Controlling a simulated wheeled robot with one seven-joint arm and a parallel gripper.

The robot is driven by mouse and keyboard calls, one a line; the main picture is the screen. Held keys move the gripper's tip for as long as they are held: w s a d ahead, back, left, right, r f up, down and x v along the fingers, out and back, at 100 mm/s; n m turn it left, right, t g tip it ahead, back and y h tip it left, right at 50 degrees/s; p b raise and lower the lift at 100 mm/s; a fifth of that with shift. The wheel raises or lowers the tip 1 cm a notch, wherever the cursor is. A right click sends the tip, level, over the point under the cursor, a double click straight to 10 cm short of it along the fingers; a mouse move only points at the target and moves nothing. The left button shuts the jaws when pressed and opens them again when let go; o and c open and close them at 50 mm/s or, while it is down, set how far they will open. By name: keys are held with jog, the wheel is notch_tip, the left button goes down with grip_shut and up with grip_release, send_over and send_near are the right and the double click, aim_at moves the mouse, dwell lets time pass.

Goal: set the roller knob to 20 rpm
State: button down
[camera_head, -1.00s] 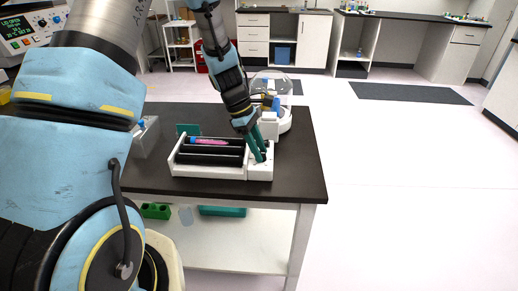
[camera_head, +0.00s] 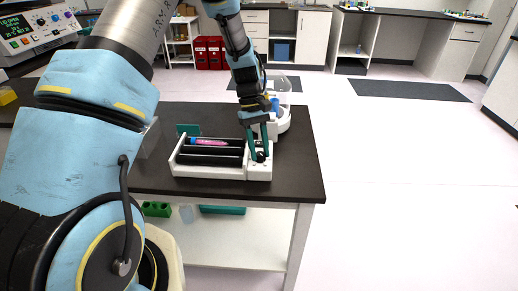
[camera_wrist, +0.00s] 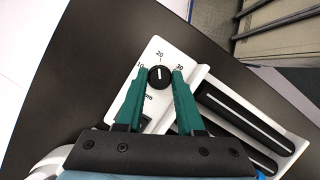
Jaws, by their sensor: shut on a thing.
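The bottle roller (camera_head: 210,172) is a white unit with black rollers on the dark bench. Its roller knob (camera_wrist: 160,78) is black and round with a white pointer line, on a white panel marked 10, 20 and 30. In the wrist view the pointer line points up toward the 20 mark. My gripper (camera_wrist: 160,73) has its green fingers on both sides of the knob and is shut on it. In the head view my gripper (camera_head: 260,150) points down at the right end of the roller. The fingers cover part of the dial near 10 and 30.
A pink tube (camera_head: 209,142) with a blue cap lies on the rollers. A white device with a clear dome (camera_head: 283,115) stands close behind my gripper. The bench top (camera_head: 298,170) is clear to the right of the roller.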

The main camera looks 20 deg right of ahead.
jog(key=shift+m+y, duration=0.3)
jog(key=shift+m, duration=0.4)
jog(key=c, duration=0.5)
grip_release()
